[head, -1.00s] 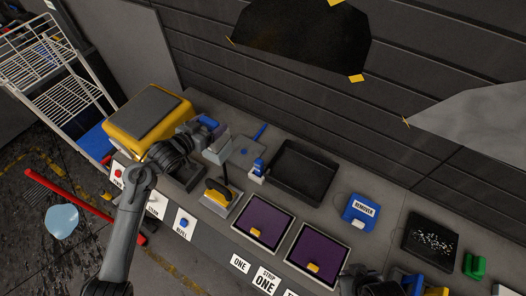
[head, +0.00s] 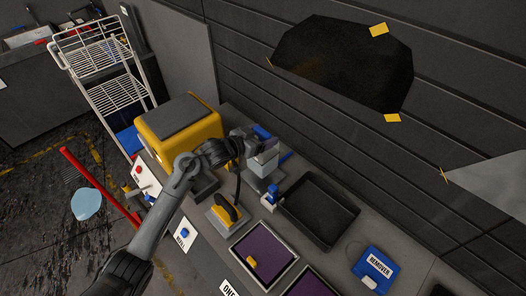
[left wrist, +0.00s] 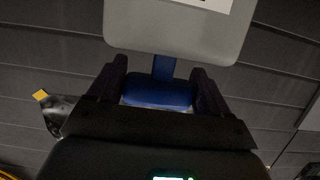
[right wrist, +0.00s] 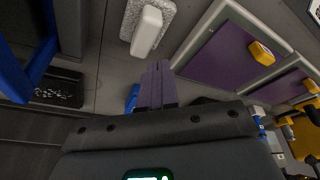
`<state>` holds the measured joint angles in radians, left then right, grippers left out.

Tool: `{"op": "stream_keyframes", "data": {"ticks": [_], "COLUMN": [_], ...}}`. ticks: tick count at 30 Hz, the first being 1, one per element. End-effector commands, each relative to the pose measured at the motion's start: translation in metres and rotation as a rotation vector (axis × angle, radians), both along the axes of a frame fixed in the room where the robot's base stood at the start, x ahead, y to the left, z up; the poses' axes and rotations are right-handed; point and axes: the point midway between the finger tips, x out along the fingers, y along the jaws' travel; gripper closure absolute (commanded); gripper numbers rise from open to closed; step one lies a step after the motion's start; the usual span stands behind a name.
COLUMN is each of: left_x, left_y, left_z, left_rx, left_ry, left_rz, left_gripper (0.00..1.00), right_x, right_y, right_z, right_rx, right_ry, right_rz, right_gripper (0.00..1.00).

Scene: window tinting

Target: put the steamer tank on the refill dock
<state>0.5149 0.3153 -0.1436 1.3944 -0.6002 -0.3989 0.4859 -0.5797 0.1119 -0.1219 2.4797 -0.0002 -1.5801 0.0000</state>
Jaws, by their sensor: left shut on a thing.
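The steamer tank (head: 264,161) is a pale grey box with a blue handle (head: 262,132). My left gripper (head: 250,140) is shut on that handle; in the left wrist view the blue handle (left wrist: 158,92) sits between the fingers and the grey tank body (left wrist: 180,30) beyond them. The tank is upright at the back of the bench. The refill dock, a grey plate (head: 256,184), shows partly below the tank, which hides much of it; I cannot tell whether they touch. My right gripper (right wrist: 155,85) has its fingers together and empty, and is outside the head view.
The yellow steamer (head: 180,130) stands left of the tank. A blue-capped bottle (head: 271,193) and a black tray (head: 319,210) are close on the right. A yellow-handled tool (head: 227,213) is in front. The REFILL card (head: 183,236) lies at the bench front.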

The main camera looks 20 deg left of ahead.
Motion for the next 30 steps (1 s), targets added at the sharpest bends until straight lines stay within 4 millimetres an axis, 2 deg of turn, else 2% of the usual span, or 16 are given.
{"op": "stream_keyframes", "data": {"ticks": [10,18,30], "left_x": [0.0,0.0,0.0], "left_y": [0.0,0.0,0.0], "left_z": [-0.023,-0.051,-0.055], "left_rx": [-0.003,-0.002,-0.002], "left_ry": [-0.003,-0.006,-0.006], "left_rz": [0.0,0.001,0.001], "left_gripper": [0.96,0.96,0.96], "right_x": [0.0,0.0,0.0], "right_y": [-0.002,-0.004,-0.003], "right_z": [0.0,0.0,-0.001], "right_rx": [-0.005,-0.015,-0.01], "right_ry": [0.0,0.0,0.0], "right_rz": [0.003,0.008,0.004], "right_gripper": [1.0,1.0,1.0]}}
